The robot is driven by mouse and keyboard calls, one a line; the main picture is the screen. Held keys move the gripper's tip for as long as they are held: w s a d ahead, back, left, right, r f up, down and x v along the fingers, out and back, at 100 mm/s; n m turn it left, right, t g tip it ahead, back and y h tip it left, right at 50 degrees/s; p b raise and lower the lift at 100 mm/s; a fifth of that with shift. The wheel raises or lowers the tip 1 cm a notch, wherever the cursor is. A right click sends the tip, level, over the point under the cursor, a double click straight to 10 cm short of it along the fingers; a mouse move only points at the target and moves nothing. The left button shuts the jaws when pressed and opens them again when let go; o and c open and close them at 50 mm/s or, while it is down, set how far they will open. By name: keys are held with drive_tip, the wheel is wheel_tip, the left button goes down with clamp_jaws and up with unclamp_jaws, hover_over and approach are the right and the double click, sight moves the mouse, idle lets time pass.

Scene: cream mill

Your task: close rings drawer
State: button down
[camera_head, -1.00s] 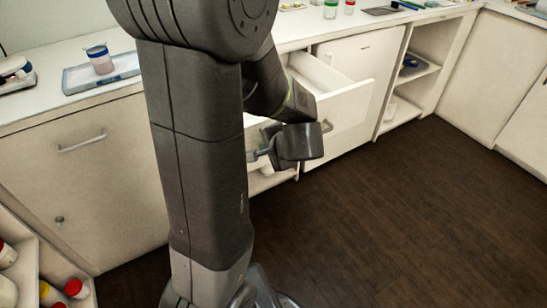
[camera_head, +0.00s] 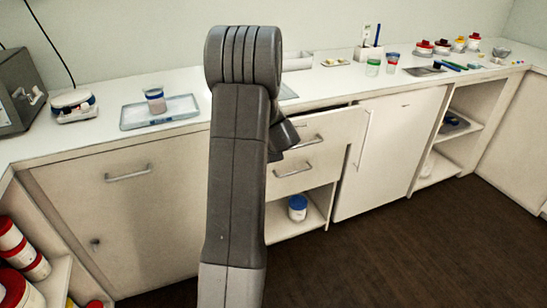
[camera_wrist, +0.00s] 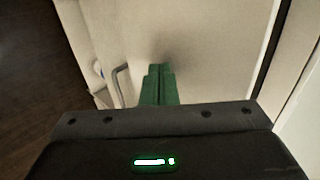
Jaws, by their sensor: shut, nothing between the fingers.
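The upper drawer (camera_head: 338,124) is under the counter, right of my arm in the head view. No label is readable. My gripper (camera_wrist: 159,70) shows green fingers, shut and empty, pointing at a cream front (camera_wrist: 205,45) in the wrist view. The tips are at or very near that front; contact is unclear. My arm hides the fingers in the head view. A lower drawer (camera_head: 318,173) with a bar handle is below.
An open shelf with a blue-lidded jar (camera_head: 297,208) is under the drawers. A cabinet door (camera_head: 385,150) stands right of them. The counter holds a tray (camera_head: 185,104) and several jars. The dark floor (camera_head: 400,250) in front is clear.

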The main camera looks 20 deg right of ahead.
drive_tip(key=w+p, duration=0.1)
drive_tip(key=w, duration=0.4)
drive_tip(key=shift+w+a+p, duration=0.2)
drive_tip(key=shift+w+p, duration=0.1)
drive_tip(key=shift+p, duration=0.05)
drive_tip(key=shift+w+r, duration=0.1)
drive_tip(key=shift+r, duration=0.05)
drive_tip(key=shift+w+r, duration=0.1)
